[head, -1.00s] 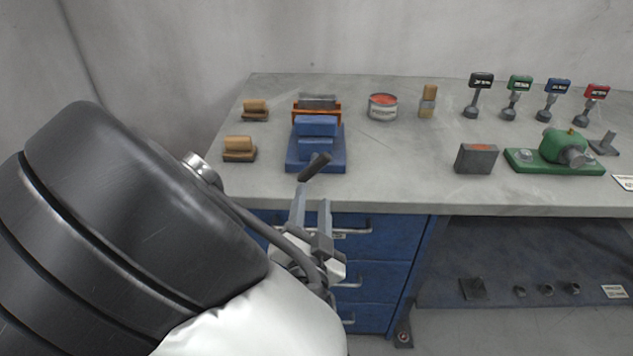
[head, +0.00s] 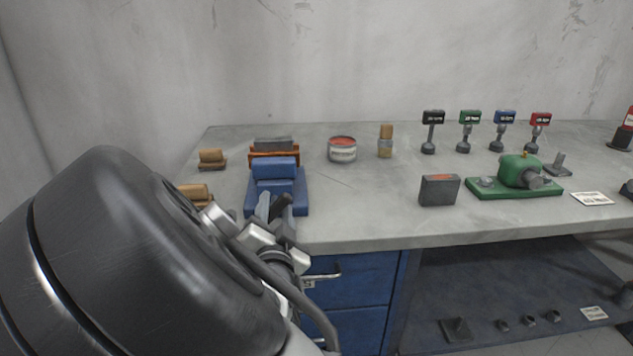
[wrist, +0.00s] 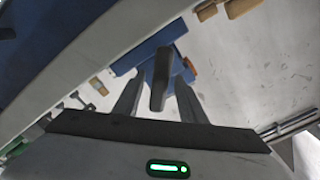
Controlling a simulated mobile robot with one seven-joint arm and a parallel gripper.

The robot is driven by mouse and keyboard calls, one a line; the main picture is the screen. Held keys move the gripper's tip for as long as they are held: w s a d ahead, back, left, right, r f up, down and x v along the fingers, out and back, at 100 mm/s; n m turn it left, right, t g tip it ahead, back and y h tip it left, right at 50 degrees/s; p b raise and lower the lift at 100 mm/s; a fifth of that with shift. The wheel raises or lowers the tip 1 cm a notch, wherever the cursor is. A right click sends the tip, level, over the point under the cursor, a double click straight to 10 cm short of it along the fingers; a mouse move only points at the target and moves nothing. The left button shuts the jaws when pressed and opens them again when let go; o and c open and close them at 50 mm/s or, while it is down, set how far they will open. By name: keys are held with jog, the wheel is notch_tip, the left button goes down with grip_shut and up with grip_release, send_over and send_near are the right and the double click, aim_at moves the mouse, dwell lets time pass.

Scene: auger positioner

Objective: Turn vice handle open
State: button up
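The blue vice (head: 291,192) with orange parts stands near the front left of the bench top, with a grey block at its back. Its dark handle (wrist: 160,75) points toward me at the bench's front edge. My gripper (head: 270,208) is at the handle, in front of the vice. In the wrist view my gripper (wrist: 159,82) is open, with one finger on each side of the handle. Gaps show between handle and fingers. The blue vice body (wrist: 150,48) lies beyond the fingertips. My arm hides part of the vice's front left in the head view.
Wooden blocks (head: 211,158) lie left of the vice. A red-topped tin (head: 342,150), a brush (head: 385,140), a grey block (head: 439,190) and a green machine (head: 519,175) stand to the right. Blue drawers (head: 345,309) are below. Bench space between vice and grey block is clear.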

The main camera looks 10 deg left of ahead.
jog(key=shift+c, duration=0.5)
grip_shut()
jog(key=shift+r+n, duration=0.1)
jog(key=shift+n, duration=0.2)
